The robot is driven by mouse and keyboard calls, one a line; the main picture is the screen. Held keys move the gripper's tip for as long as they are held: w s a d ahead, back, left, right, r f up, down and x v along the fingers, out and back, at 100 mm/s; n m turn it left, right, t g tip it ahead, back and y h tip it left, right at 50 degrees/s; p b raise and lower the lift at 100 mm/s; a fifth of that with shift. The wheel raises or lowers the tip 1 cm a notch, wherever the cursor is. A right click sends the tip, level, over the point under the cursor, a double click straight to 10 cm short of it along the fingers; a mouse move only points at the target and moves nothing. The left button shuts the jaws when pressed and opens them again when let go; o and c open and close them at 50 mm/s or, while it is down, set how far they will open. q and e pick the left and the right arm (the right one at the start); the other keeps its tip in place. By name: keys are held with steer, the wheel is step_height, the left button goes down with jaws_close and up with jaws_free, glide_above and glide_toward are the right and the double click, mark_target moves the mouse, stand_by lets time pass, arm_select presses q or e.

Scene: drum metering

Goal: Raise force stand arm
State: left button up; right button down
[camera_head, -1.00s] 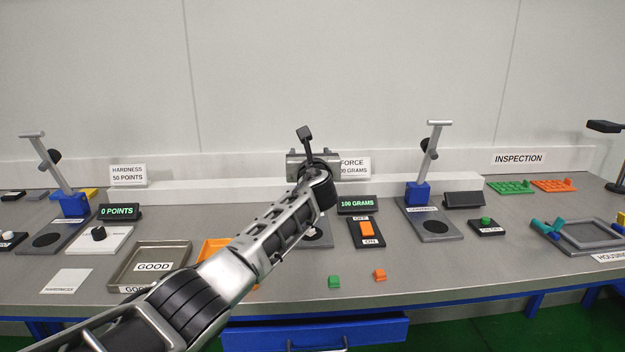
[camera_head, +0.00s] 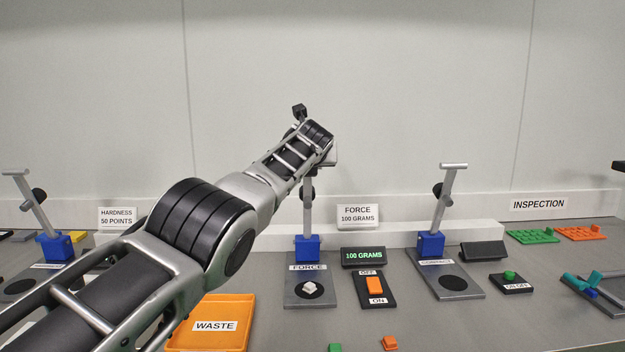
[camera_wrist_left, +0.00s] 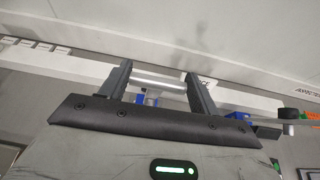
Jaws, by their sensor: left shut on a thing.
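The force stand (camera_head: 307,215) has a silver post rising from a blue block (camera_head: 307,247) on a grey base (camera_head: 308,297) labelled FORCE. A small white piece (camera_head: 309,288) lies on the base's black disc. My left gripper (camera_wrist_left: 158,78) is shut on the stand arm's silver crossbar (camera_wrist_left: 156,83), which spans between the fingers in the left wrist view. In the head view my left arm reaches in from the left, and the wrist hides most of the grip at the post's top. My right gripper is not in view.
A similar stand (camera_head: 440,215) stands to the right, another (camera_head: 33,210) at far left. A 100 GRAMS display (camera_head: 363,257) and an orange ON/OFF switch (camera_head: 375,286) sit beside the force stand. An orange WASTE tray (camera_head: 250,310) lies in front left.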

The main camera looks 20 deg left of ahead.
arm_select(q)
steer(key=shift+w+a+b, duration=0.1)
steer(key=shift+a+b, duration=0.05)
steer(key=shift+b, duration=0.15)
steer(key=o, duration=1.4)
